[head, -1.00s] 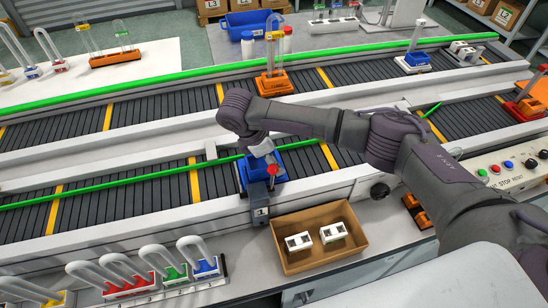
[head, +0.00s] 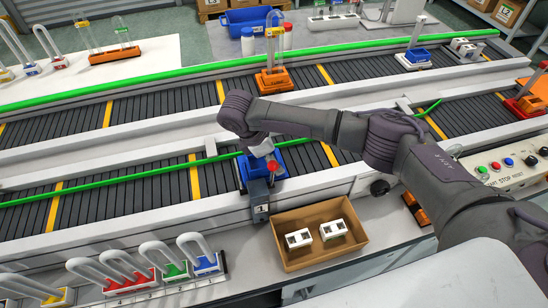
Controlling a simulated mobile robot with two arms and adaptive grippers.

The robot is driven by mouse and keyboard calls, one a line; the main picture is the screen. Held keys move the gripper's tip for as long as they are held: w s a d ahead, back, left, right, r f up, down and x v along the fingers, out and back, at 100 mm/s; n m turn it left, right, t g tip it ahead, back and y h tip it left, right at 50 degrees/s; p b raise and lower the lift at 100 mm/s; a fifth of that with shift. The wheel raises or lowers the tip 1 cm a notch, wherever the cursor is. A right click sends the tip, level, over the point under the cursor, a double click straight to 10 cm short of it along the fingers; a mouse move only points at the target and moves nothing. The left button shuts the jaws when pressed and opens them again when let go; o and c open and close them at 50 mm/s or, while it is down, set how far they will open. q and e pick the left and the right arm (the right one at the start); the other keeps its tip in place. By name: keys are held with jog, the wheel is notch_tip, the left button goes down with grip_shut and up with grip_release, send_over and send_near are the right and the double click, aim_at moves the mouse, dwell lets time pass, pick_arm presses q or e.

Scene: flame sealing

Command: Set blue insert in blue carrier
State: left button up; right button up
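The blue carrier (head: 281,163) sits on the near conveyor, behind a small grey post marked 1. My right gripper (head: 262,150) reaches down over it from the right, and the wrist covers part of the carrier. Its fingertips are hidden or too small to tell open from shut. A small pale piece shows at the fingers; I cannot tell whether it is an insert or part of the gripper. A U-shaped tube with a blue base (head: 206,263) stands at the right end of the front rack. My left gripper is not in view.
A cardboard box (head: 290,262) with two white blocks (head: 299,238) stands in front of the conveyor. An orange carrier (head: 273,82) and another blue carrier (head: 420,66) are on the far conveyor. A control panel (head: 500,168) is at the right.

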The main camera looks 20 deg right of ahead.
jog(key=o, duration=1.5)
jog(key=shift+r, duration=0.1)
jog(key=v, duration=1.2)
jog(key=shift+s, duration=0.1)
notch_tip(320, 180, up, 9)
jog(key=p, duration=1.1)
